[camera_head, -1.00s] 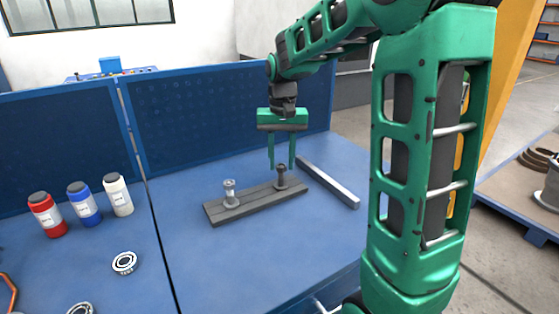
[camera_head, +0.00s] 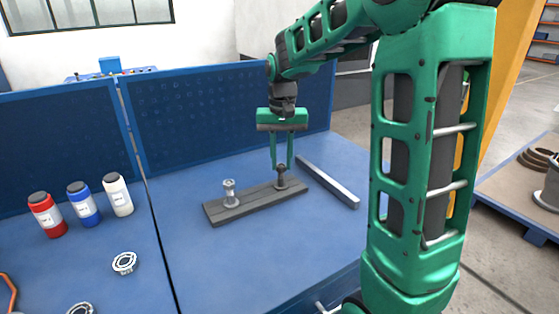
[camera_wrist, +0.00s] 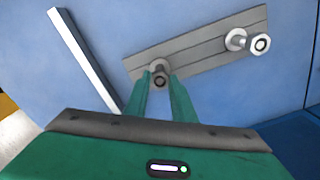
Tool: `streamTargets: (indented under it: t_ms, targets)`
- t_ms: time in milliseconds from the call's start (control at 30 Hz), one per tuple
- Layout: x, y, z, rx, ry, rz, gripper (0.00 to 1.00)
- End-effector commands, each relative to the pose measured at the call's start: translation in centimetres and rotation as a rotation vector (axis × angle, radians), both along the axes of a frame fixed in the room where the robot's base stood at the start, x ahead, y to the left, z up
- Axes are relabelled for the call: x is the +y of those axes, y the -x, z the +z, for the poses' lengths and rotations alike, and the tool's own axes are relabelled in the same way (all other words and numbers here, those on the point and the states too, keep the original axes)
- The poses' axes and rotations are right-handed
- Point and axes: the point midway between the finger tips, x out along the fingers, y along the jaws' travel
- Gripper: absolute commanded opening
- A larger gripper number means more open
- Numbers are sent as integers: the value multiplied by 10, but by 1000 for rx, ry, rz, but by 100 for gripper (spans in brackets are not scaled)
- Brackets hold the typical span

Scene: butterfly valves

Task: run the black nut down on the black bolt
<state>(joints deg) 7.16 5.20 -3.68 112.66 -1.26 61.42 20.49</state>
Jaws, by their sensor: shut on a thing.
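The black bolt (camera_head: 281,183) stands upright at the right end of a dark grey plate (camera_head: 255,199) on the blue bench. The black nut (camera_head: 281,169) is at the top of this bolt. My gripper (camera_head: 281,167) points straight down with its two green fingers shut on the nut. In the wrist view the fingertips (camera_wrist: 160,77) lie on either side of the black nut (camera_wrist: 160,82). How far down the thread the nut sits is too small to tell. A silver bolt with a nut (camera_head: 230,192) stands at the plate's left end; it also shows in the wrist view (camera_wrist: 248,42).
A long grey bar (camera_head: 330,183) lies right of the plate. Red, blue and white bottles (camera_head: 83,204) and a bearing ring (camera_head: 124,263) are at the left. A blue back panel (camera_head: 225,112) rises behind. The bench in front of the plate is clear.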

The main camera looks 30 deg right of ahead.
Motion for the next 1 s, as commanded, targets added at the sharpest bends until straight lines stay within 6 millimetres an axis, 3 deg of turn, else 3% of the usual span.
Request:
streamTargets:
  t_ms: [1000]
  targets:
    - [0, -2, 0, -2, 1, -1165, 0]
